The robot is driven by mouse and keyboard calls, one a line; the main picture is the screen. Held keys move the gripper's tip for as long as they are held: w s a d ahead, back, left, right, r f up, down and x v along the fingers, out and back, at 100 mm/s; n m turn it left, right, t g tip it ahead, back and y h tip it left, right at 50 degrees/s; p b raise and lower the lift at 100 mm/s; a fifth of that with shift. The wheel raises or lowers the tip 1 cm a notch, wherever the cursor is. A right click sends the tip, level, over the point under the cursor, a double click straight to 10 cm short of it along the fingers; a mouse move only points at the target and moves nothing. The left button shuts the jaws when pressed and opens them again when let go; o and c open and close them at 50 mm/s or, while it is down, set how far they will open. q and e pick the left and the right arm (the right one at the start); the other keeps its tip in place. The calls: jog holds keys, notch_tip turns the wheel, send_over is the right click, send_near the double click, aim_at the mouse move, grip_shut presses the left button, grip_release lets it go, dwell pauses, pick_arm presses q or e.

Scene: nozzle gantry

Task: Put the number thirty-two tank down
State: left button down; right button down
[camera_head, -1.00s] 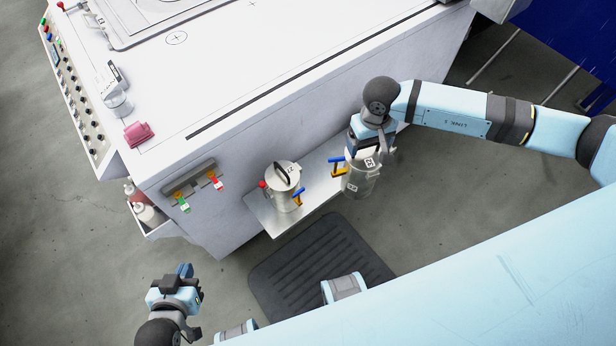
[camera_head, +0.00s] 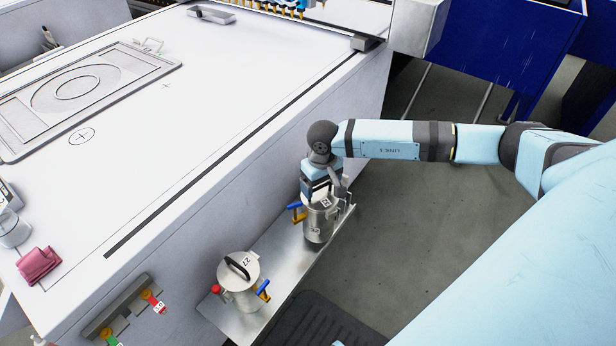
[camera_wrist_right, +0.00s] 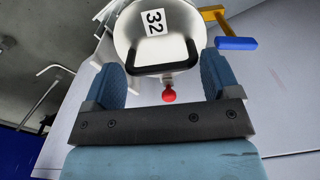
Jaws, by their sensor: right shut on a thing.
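The number thirty-two tank (camera_head: 318,224) is a metal cylinder with a blue and orange valve handle, at the right part of the metal shelf (camera_head: 285,245) in the head view. My right gripper (camera_head: 321,190) is shut on the tank's black top handle from above. In the right wrist view the tank (camera_wrist_right: 150,30) shows its 32 label, and its black handle lies between the fingers of my right gripper (camera_wrist_right: 165,78). The tank stands upright; I cannot tell whether its base touches the shelf. My left gripper is out of view.
Another metal tank (camera_head: 240,270), labelled 27, stands at the near left of the shelf. The white machine (camera_head: 210,120) rises along the shelf's left side. A black mat (camera_head: 325,322) lies on the floor below. Bare shelf shows between the two tanks.

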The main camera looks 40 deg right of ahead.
jog(key=a+f+p, duration=0.1)
jog(key=a+f, duration=0.2)
jog(key=a, duration=1.4)
jog(key=shift+w, duration=0.25)
jog(key=shift+f, duration=0.2)
jog(key=shift+c, duration=0.2)
grip_release()
jog(key=shift+s+f, duration=0.1)
jog(key=shift+o, duration=0.2)
